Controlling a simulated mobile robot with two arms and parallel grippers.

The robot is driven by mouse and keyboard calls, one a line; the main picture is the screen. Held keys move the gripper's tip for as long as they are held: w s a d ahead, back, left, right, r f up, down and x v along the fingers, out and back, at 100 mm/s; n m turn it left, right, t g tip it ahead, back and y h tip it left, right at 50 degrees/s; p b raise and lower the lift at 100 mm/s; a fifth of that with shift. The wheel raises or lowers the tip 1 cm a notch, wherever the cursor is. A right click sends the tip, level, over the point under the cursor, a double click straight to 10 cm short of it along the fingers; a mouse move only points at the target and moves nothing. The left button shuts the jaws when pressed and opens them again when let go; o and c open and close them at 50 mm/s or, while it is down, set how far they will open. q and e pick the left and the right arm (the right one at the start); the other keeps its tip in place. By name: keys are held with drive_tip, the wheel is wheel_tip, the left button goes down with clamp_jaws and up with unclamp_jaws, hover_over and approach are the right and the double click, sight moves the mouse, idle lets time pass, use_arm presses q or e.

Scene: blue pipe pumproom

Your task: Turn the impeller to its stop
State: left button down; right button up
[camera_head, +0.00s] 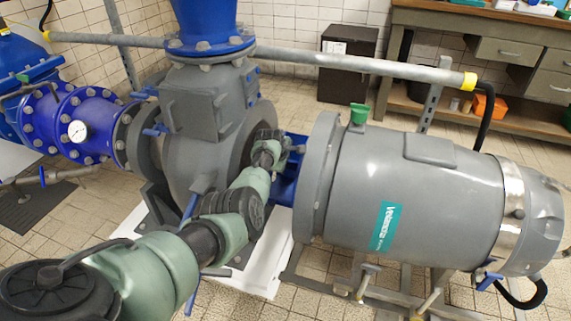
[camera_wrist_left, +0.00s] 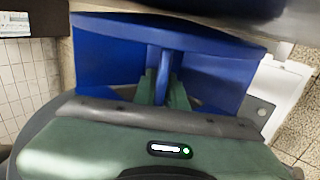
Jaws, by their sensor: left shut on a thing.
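The grey pump casing (camera_head: 185,140) and the grey motor (camera_head: 410,190) stand in line, with a blue bracket (camera_head: 284,190) in the gap between them. My left gripper (camera_head: 286,143) reaches into this gap; my arm covers much of it. In the left wrist view, the green fingers (camera_wrist_left: 164,92) are closed on an upright blue bar (camera_wrist_left: 165,68), which looks to be part of the impeller. Blue walls (camera_wrist_left: 108,58) stand on both sides of it. The rest of the impeller is hidden. My right gripper is in neither view.
A grey rail pipe (camera_head: 345,64) runs behind the pump and motor. Blue flanged pipework with a gauge (camera_head: 77,131) is at left. A workbench (camera_head: 490,30) and a dark cabinet (camera_head: 347,62) stand at the back. Tiled floor (camera_head: 300,100) is clear behind the motor.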

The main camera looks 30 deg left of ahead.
use_arm(q)
drive_tip(key=shift+w+a+r, duration=0.15)
drive_tip(key=shift+w+r, duration=0.3)
drive_tip(key=shift+r, duration=0.15)
drive_tip(key=c, duration=1.6)
unclamp_jaws()
drive_tip(key=shift+o, duration=0.4)
drive_tip(key=shift+f, duration=0.2)
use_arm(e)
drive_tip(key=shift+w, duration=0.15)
use_arm(q)
drive_tip(key=shift+f, duration=0.1)
